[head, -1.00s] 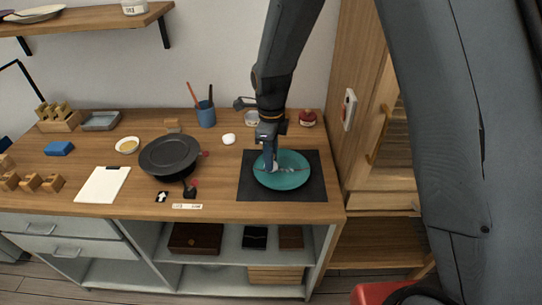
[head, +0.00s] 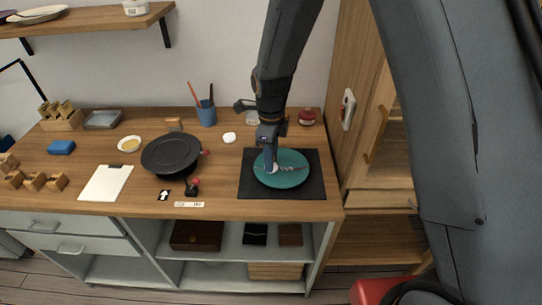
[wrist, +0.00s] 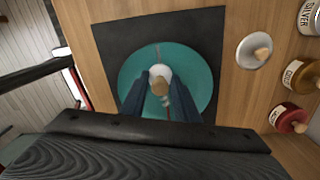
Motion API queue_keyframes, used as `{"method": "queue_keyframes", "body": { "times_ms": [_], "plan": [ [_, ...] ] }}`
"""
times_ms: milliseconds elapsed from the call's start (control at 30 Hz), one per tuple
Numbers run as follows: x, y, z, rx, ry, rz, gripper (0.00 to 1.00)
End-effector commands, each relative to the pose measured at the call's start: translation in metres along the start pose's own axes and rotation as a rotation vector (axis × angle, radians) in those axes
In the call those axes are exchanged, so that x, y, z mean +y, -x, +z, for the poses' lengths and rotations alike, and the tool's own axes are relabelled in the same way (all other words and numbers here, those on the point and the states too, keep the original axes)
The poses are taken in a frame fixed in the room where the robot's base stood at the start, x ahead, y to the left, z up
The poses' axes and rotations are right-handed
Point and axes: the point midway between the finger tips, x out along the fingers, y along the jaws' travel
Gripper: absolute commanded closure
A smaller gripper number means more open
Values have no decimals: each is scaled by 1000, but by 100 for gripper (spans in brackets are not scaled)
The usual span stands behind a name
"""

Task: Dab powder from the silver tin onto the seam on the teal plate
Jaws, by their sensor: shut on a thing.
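My gripper (wrist: 167,100) is shut on the wooden knob of a white pad (wrist: 160,73). The pad is over the teal plate (wrist: 203,62), at its seam (wrist: 157,48); I cannot tell if it touches. In the head view, my gripper (head: 269,160) is over the left half of the plate (head: 292,180), and a pale, silvery stretch of seam (head: 290,168) shows right of it. In the wrist view the seam's lower part looks reddish-brown. The silver tin (wrist: 309,17), labelled SILVER, stands at the upper right edge; its inside is not clear.
The plate lies on a black mat (head: 312,190). A second white pad with a wooden knob (wrist: 255,50) lies near the mat. A gold tin (wrist: 299,76) and a red tin (wrist: 289,118) stand by the silver one. A dark turntable (head: 170,153) stands left; a cabinet (head: 362,100) rises right.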

Motion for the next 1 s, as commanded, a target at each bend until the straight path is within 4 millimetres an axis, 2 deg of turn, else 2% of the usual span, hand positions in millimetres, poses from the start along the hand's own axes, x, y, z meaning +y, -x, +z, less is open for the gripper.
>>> {"method": "queue_keyframes", "body": {
  "times_ms": [433, 1000],
  "plan": [
    [-13, 2, 3, 1, -1, 1, 90],
    [-5, 1, -14, 0, -1, 1, 90]
  ]
}}
